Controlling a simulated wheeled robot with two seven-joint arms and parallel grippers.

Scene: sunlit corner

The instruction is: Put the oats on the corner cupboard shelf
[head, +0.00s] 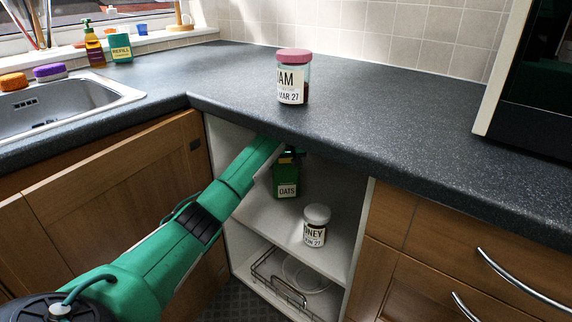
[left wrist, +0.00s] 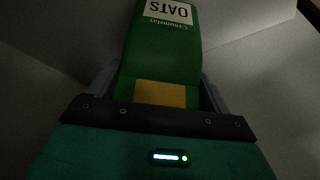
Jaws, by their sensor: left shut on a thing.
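The oats are a green box with a white label (head: 287,188), inside the open corner cupboard at its upper shelf (head: 335,252). My left gripper (head: 287,156) reaches into the cupboard under the worktop and is shut on the oats box. In the left wrist view the oats box (left wrist: 165,50) stands between the two fingers, its label upside down in the picture. The box looks upright in the head view. Whether its base touches the shelf is hard to tell. My right gripper is not in view.
A honey jar (head: 315,226) stands on the same shelf, right and in front of the oats. A wire rack (head: 278,283) is below. A jam jar (head: 293,77) stands on the worktop (head: 400,125) above. The cupboard's side walls and worktop edge closely bound my arm.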

